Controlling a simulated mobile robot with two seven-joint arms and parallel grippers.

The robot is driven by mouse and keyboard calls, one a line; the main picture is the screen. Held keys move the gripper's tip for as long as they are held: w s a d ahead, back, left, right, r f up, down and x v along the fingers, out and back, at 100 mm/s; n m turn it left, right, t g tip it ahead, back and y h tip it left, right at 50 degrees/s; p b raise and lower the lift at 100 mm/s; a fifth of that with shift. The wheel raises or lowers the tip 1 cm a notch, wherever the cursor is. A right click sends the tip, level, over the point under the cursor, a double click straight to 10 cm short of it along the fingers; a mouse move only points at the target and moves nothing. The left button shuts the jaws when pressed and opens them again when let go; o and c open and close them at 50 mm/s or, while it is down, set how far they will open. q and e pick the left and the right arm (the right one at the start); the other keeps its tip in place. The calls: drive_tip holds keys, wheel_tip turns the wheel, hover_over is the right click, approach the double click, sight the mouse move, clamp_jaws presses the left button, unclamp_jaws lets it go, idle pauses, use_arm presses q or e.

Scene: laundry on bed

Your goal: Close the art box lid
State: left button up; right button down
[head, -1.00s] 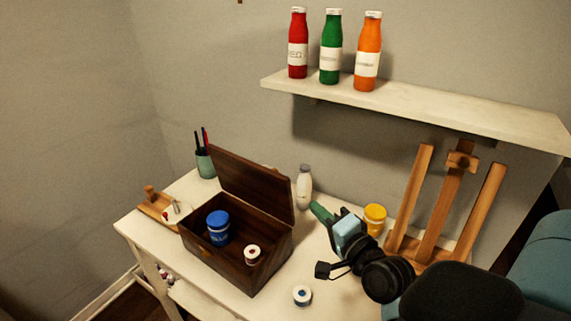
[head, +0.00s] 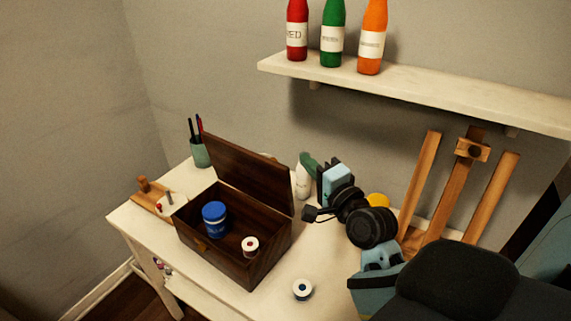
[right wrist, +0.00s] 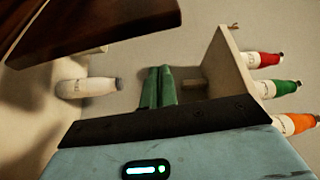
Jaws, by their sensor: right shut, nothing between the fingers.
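The art box (head: 232,262) is dark brown wood and stands on the white table. Its lid (head: 248,178) is raised upright at the back. A blue jar (head: 214,219) and a small white pot with a red top (head: 250,246) are inside. My right gripper (head: 307,160) has green fingers and is to the right of the lid, near its top right corner, in front of the white bottle (head: 302,183). In the right wrist view the green fingers (right wrist: 158,78) are shut and empty. The lid (right wrist: 100,25) shows there at the upper left. My left gripper is not in view.
A white pot with a blue top (head: 302,289) stands on the table right of the box. A yellow jar (head: 377,201) and a wooden easel (head: 455,190) are behind my right arm. A shelf (head: 430,92) with bottles is above. A pen cup (head: 201,153) is at the back left.

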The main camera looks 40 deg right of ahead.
drive_tip(key=w+a+b, duration=0.1)
drive_tip(key=w, duration=0.1)
drive_tip(key=w+a+b, duration=0.1)
drive_tip(key=w+a, duration=0.1)
drive_tip(key=shift+a+f, duration=0.2)
idle(0.4)
drive_tip(key=shift+w, duration=0.1)
